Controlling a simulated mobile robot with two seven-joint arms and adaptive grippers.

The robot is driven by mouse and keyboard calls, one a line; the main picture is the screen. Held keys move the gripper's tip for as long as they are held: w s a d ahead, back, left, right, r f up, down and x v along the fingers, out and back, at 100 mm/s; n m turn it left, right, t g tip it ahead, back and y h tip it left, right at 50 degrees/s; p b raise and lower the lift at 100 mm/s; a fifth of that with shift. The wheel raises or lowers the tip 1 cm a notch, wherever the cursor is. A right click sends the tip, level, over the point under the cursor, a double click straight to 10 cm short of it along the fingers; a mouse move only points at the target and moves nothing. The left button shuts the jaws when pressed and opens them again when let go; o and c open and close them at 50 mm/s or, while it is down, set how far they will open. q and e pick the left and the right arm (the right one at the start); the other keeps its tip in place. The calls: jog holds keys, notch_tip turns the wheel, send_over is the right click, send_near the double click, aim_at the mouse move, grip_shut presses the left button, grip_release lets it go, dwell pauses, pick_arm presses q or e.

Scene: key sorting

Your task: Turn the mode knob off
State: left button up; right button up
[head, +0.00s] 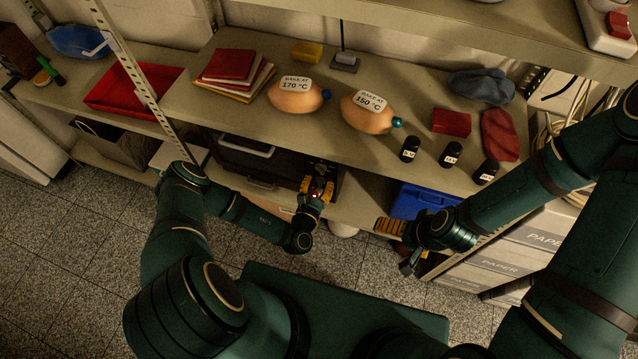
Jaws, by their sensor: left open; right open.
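A dark oven-like appliance (240,160) with a light handle stands on the lower shelf, under the middle shelf. My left gripper (317,187) is open at the right end of the appliance's front. Its orange-tipped fingers are over the place where controls could sit. I cannot make out the mode knob or its setting, since the gripper covers that part. I cannot tell whether the fingers touch the front. My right gripper (388,227) is open and empty, well to the right of the appliance, near the lower shelf's front edge.
The middle shelf above holds two orange bulb-shaped things with temperature labels (297,96) (367,112), several black jars (450,155) and stacked books (235,72). A blue bin (418,200) and paper boxes (545,232) stand lower right. A metal post (146,90) rises left. Floor is free at left.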

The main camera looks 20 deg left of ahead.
pick_arm(q)
grip_shut()
